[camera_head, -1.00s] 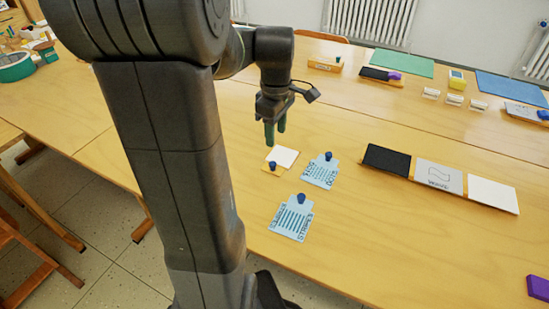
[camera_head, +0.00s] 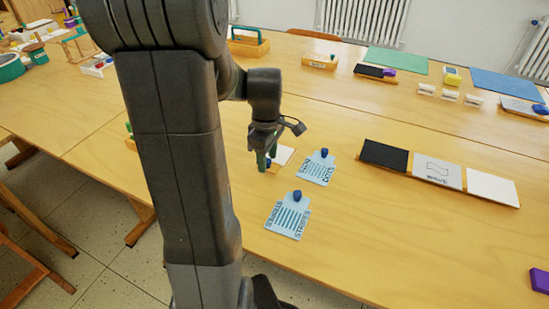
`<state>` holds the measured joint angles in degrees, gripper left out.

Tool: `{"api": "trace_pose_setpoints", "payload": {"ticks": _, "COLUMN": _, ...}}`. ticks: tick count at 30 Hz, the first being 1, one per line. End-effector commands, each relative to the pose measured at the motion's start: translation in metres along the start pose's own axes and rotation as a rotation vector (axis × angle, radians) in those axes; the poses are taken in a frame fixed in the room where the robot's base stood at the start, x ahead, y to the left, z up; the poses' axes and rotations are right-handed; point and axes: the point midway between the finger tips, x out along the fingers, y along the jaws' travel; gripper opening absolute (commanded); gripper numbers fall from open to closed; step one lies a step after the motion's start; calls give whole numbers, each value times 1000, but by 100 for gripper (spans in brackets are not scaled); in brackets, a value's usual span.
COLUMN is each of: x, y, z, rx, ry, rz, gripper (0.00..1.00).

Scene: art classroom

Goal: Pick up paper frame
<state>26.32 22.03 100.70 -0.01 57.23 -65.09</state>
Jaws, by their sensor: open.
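A small white square with a light wooden edge and a blue knob, which looks like the paper frame (camera_head: 285,155), lies on the wooden table. My gripper (camera_head: 267,161) points down over its left part, fingers apart, with the blue knob (camera_head: 268,163) showing by the fingertips. The gripper hides part of the frame. I cannot tell whether the fingers touch the knob. Nothing is seen held.
A light blue dots card (camera_head: 314,172) lies close on the right and a stripes card (camera_head: 286,220) lies in front, both with blue knobs. A three-panel board (camera_head: 437,170) lies further right. The table between the board and the front edge is mostly clear.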

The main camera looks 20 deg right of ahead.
Motion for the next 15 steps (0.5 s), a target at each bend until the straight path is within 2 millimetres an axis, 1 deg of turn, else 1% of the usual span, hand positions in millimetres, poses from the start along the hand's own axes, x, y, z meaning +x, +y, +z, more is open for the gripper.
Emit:
{"api": "trace_pose_setpoints", "payload": {"ticks": 1, "x": 0, "y": 0, "z": 0, "rx": 0, "ry": 0, "rz": 0, "gripper": 44}}
{"api": "trace_pose_setpoints", "payload": {"ticks": 2, "x": 0, "y": 0, "z": 0, "rx": 0, "ry": 0, "rz": 0, "gripper": 41}}
{"api": "trace_pose_setpoints", "payload": {"ticks": 3, "x": 0, "y": 0, "z": 0, "rx": 0, "ry": 0, "rz": 0, "gripper": 33}}
{"api": "trace_pose_setpoints", "payload": {"ticks": 8, "x": 0, "y": 0, "z": 0, "rx": 0, "ry": 0, "rz": 0, "gripper": 1}}
{"api": "trace_pose_setpoints", "payload": {"ticks": 9, "x": 0, "y": 0, "z": 0, "rx": 0, "ry": 0, "rz": 0, "gripper": 0}}
{"api": "trace_pose_setpoints", "payload": {"ticks": 15, "x": 0, "y": 0, "z": 0, "rx": 0, "ry": 0, "rz": 0, "gripper": 0}}
